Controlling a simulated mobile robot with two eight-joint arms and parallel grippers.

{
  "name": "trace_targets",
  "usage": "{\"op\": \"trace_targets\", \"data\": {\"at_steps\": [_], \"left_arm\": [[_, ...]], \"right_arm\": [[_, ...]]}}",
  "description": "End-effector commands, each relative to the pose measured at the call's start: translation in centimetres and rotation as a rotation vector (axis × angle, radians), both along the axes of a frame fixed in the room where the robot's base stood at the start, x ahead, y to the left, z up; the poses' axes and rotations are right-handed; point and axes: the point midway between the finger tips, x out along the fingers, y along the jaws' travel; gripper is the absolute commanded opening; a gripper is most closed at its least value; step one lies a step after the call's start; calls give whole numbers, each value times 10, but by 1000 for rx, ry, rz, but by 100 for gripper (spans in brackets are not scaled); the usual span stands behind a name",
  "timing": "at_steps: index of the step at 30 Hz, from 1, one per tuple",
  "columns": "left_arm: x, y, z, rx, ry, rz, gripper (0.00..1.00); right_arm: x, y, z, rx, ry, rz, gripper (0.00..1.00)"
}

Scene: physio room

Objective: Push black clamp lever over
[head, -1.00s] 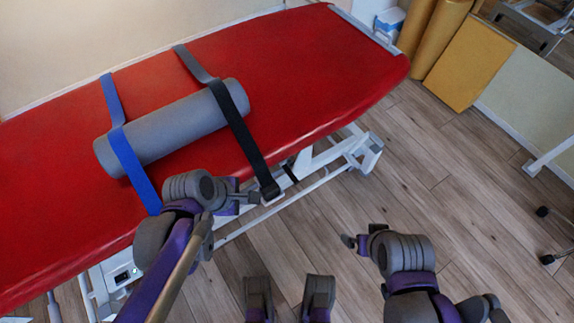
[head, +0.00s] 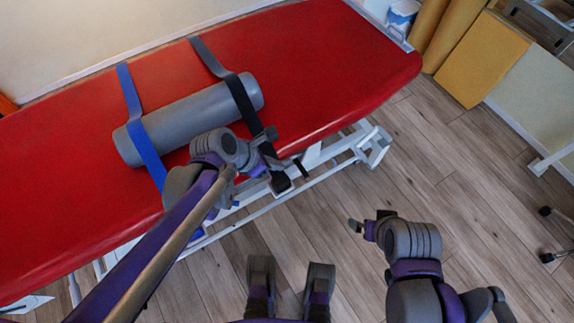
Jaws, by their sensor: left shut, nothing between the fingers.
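A black strap (head: 243,105) runs over the grey roll and down the near side of the red couch. At its lower end a dark clamp (head: 281,183) sits at the couch edge. A short black bar (head: 301,169) stands just right of it; I cannot tell whether this is the clamp's lever. My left gripper (head: 270,152) is shut and empty, over the lower part of the strap, just above and left of the clamp. It partly hides the strap, and contact is unclear. My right gripper (head: 368,226) hangs over the floor, away from the couch; its finger opening is unclear.
The grey roll (head: 190,115) lies across the red couch (head: 330,65), also held by a blue strap (head: 143,135). The white couch frame (head: 345,150) runs below the near edge. Yellow pads (head: 480,58) stand at upper right.

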Motion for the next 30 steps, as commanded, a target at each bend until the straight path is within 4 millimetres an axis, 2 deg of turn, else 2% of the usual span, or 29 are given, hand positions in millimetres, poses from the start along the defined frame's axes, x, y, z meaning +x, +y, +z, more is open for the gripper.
{"op": "trace_targets", "data": {"at_steps": [9,15,21,30], "left_arm": [[21,-29,-57,0,2,-3,0],[33,-47,-88,0,0,-4,0],[41,-56,-105,1,0,-2,0],[42,-59,-108,1,-1,-2,0]], "right_arm": [[2,0,-29,0,10,0,100],[3,0,-44,0,15,0,100],[4,0,-51,0,18,0,100],[4,0,-52,0,18,0,100]]}}
